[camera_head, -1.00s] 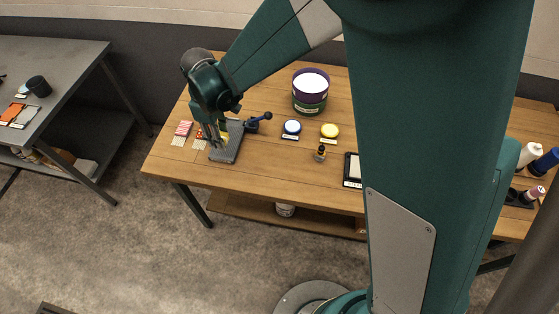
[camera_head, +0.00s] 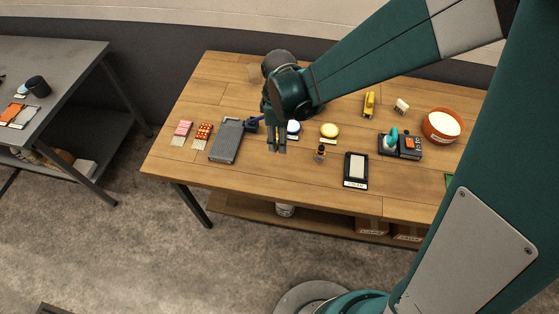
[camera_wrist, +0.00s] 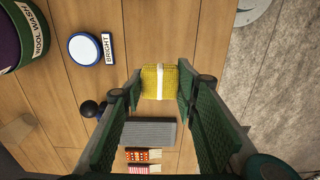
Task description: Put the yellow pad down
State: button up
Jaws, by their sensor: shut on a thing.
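My gripper (camera_head: 277,145) is shut on the yellow pad (camera_wrist: 159,82), a knitted-looking block with a white band around its middle. In the wrist view the pad sits between the two green fingertips. In the head view my gripper is over the table's left half, right of the grey ribbed board (camera_head: 227,141) and left of a round yellow-topped dish (camera_head: 329,131). The pad is mostly hidden there by the fingers, and its height above the wood cannot be told.
A dark ball-ended handle (camera_wrist: 89,109) is beside the grey board. A small bottle (camera_head: 320,153) and a framed black tray (camera_head: 356,170) lie to the right. The table's front strip is bare.

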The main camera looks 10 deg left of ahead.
dwell(0.3)
send_over(280, 161)
jog(key=shift+a+f, duration=0.1)
jog(key=shift+f, duration=2.85)
jog(key=shift+f+b, duration=0.4)
jog(key=shift+f, duration=1.65)
jog(key=shift+f, duration=0.15)
jog(key=o, duration=0.8)
jog(key=shift+c, duration=0.2)
